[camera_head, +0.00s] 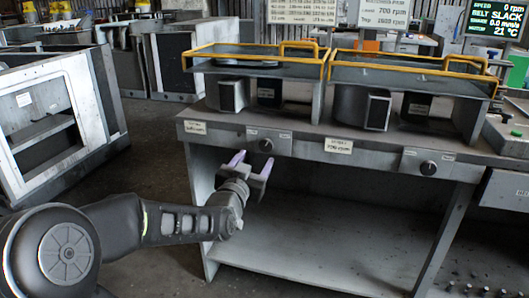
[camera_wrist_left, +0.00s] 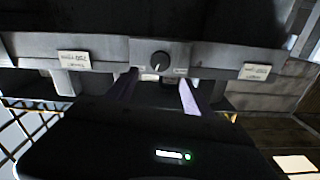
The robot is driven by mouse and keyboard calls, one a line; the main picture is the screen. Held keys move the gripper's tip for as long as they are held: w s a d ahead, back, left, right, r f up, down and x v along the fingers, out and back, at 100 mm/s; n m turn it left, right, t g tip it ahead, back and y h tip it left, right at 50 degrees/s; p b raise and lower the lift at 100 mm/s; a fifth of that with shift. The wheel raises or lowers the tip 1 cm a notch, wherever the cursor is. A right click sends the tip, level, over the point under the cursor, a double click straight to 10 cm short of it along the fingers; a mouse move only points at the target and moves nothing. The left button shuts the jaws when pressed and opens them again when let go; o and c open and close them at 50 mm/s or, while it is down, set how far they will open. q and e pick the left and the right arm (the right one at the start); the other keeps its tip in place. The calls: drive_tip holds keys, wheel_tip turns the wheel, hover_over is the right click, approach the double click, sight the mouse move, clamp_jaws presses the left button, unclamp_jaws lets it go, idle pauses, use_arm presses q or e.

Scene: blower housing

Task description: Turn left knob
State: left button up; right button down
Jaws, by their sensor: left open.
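The left knob (camera_head: 266,145) is a small round dark dial on the front rail of the grey bench. It also shows in the left wrist view (camera_wrist_left: 160,61), with a pale pointer line. My left gripper (camera_head: 253,161) is open in front of and slightly below the knob. Its two fingers are apart, with pale purple inner faces. In the left wrist view the knob appears just beyond the fingertips, between them, and no finger visibly touches it. A second knob (camera_head: 428,168) sits farther right on the same rail. My right gripper is not in view.
The bench (camera_head: 330,255) has an open lower shelf. Yellow-railed blower housings (camera_head: 255,58) stand on top. Small labels (camera_head: 338,145) flank the knobs. A white-framed cabinet (camera_head: 40,115) stands at left.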

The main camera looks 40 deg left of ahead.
sight(265, 145)
use_arm(q)
drive_tip(key=shift+b+x, duration=0.6)
drive_tip(key=shift+x, duration=3.3)
drive_tip(key=shift+c, duration=0.6)
clamp_jaws()
